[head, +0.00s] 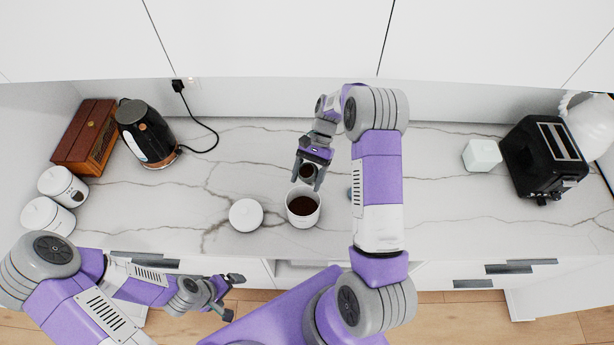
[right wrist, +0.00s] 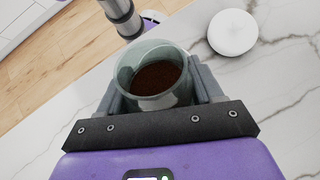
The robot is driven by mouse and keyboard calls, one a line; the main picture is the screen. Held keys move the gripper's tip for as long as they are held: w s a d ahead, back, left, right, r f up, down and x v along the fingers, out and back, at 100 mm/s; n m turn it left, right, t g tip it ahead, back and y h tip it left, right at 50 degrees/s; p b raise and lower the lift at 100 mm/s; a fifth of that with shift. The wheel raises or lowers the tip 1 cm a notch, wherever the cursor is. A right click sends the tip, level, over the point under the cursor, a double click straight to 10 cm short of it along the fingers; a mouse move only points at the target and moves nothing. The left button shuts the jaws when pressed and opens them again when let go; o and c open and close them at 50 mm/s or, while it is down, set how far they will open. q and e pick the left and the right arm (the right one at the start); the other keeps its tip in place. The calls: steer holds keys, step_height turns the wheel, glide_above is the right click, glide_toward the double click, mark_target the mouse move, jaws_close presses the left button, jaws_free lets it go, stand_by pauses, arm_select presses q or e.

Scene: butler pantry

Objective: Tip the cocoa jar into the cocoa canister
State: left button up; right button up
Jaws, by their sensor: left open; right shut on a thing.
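The cocoa canister (head: 291,211) is a white open pot on the counter, with dark brown powder inside. My right gripper (head: 307,176) is shut on the cocoa jar, just behind and above the canister in the head view. The clear glass jar (right wrist: 126,77) looks roughly upright between the fingers in the right wrist view, with dark brown cocoa (right wrist: 158,76) inside. A round white lid (head: 246,214) lies on the counter left of the canister; it also shows in the right wrist view (right wrist: 233,32). My left gripper (head: 232,297) is open and empty, in front of the counter edge.
A black kettle (head: 146,132), a wooden box (head: 86,136) and two white canisters (head: 48,214) stand at the left. A pale green block (head: 482,155) and a black toaster (head: 543,158) stand at the right. A small bluish thing (head: 349,193) is partly hidden by my right arm.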

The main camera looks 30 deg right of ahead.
mark_target(310, 175)
steer(key=shift+w+f, duration=0.1)
steer(key=shift+f, duration=0.15)
steer(key=shift+w+d+f+t+h+b, duration=0.15)
steer(key=shift+f+t+h+b, duration=0.15)
steer(key=shift+f+b, duration=0.45)
steer(key=shift+d+f+t+h+b, duration=0.1)
steer(key=shift+f+t+h+b, duration=0.1)
steer(key=shift+f+h+b, duration=0.45)
stand_by(0.4)
steer(key=shift+w+d+f+t+h+b, duration=0.15)
steer(key=shift+f+t+h+b, duration=0.1)
steer(key=shift+t+h, duration=0.3)
steer(key=shift+w+d+f+t+h+b, duration=0.1)
steer(key=shift+d+f+t+h, duration=0.1)
steer(key=shift+t+h, duration=0.35)
steer(key=shift+w+d+f+t+h+b, duration=0.2)
steer(key=shift+f+t+h, duration=0.1)
steer(key=shift+h, duration=0.45)
steer(key=shift+d+r+t+h+p, duration=0.1)
steer(key=shift+r+t+h+p, duration=0.35)
steer(key=shift+h, duration=0.35)
steer(key=shift+w+d+r+t+h+p, duration=0.1)
steer(key=shift+r+t+h+p, duration=0.35)
steer(key=shift+t+h+p, duration=0.45)
steer(key=shift+r, duration=0.2)
steer(key=shift+r+h+p, duration=0.2)
steer(key=shift+h+p, duration=0.3)
steer(key=shift+p, duration=0.5)
stand_by(0.5)
